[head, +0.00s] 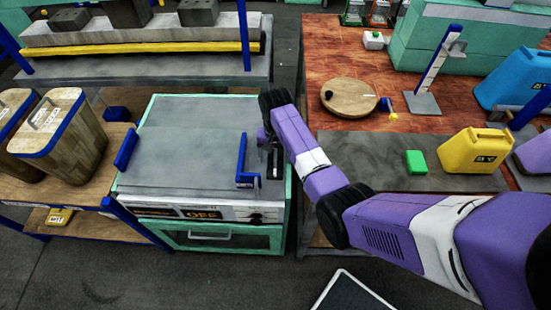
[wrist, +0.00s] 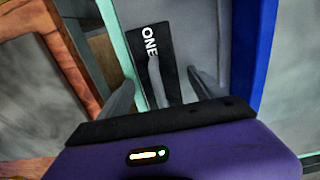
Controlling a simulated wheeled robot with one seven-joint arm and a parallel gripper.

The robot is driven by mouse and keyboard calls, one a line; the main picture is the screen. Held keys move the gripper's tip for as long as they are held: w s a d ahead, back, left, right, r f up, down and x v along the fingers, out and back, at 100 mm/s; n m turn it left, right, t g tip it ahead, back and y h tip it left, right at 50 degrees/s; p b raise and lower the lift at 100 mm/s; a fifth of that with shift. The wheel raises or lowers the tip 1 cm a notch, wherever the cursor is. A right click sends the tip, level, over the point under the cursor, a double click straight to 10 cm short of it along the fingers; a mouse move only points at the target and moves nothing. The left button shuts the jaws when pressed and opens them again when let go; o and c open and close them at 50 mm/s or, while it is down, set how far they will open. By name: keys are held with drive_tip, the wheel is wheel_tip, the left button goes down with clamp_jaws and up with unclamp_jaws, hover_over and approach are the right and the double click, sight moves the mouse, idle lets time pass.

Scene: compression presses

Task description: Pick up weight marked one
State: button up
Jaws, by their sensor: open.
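The weight marked ONE (wrist: 153,48) is a black block with white lettering. In the wrist view it lies on a grey surface beside a pale green edge, with a grey upright strip on it that may be its handle. My gripper (wrist: 161,82) is open, with one grey finger on each side of the strip; I cannot tell whether they touch the weight. In the head view my gripper (head: 266,148) points down over the right edge of the press top, and a dark block (head: 275,164) beneath it is probably this weight, partly hidden by my arm.
The green-framed press (head: 190,150) has an OFF display (head: 203,215) and a blue upright bracket (head: 242,158) close left of my gripper. A yellow canister (head: 475,150) and green block (head: 416,162) stand on the right bench. Wooden bins (head: 58,122) stand left.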

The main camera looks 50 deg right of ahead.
clamp_jaws()
drive_tip(key=shift+w+d+r, duration=0.1)
drive_tip(key=shift+w+r, duration=0.05)
drive_tip(key=shift+r, duration=0.05)
